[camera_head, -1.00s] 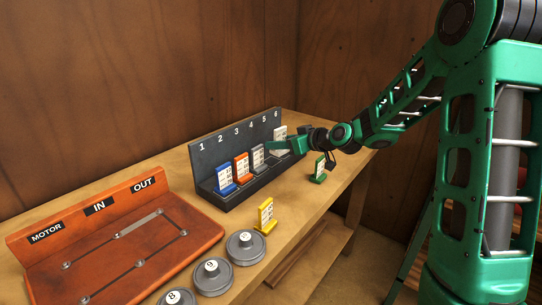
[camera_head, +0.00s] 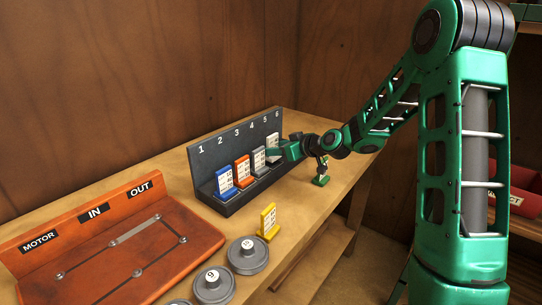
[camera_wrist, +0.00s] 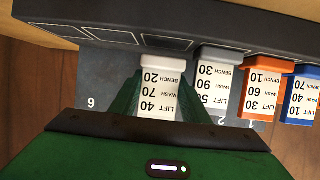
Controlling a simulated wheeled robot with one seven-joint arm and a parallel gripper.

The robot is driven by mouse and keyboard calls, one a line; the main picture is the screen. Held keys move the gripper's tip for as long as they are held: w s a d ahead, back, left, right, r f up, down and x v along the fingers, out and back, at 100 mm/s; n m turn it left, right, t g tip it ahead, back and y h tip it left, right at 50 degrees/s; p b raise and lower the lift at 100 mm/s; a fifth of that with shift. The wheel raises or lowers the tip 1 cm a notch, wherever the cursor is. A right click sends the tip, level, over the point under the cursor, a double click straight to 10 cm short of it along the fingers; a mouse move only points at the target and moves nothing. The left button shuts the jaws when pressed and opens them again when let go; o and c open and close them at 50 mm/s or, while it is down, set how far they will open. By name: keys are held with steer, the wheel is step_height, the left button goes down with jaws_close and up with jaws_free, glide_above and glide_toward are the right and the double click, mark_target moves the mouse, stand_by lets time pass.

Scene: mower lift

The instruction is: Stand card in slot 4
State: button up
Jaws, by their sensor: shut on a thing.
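The white card (camera_head: 272,147), marked LIFT, WASH and BENCH, is upright between the fingers of my gripper (camera_head: 278,152). My gripper is shut on it; the wrist view shows the card (camera_wrist: 162,85) between both fingers. It is over the dark slotted rack (camera_head: 215,158), in line with slot 4, beside the grey card (camera_head: 258,158). I cannot tell whether its foot touches the slot floor. The grey, orange (camera_head: 242,170) and blue (camera_head: 224,182) cards stand in slots 3, 2 and 1. My fingers partly hide slots 5 and 6.
A green card (camera_head: 321,180) stands on the bench (camera_head: 300,207) close below my wrist. A yellow card (camera_head: 268,222) stands nearer the front edge. Round grey weights (camera_head: 247,255) and an orange-brown board (camera_head: 120,245) lie at left. A wooden wall rises behind the rack.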

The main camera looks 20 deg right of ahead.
step_height(320, 180, down, 2)
steer(key=shift+f, duration=0.1)
steer(key=o, duration=1.1)
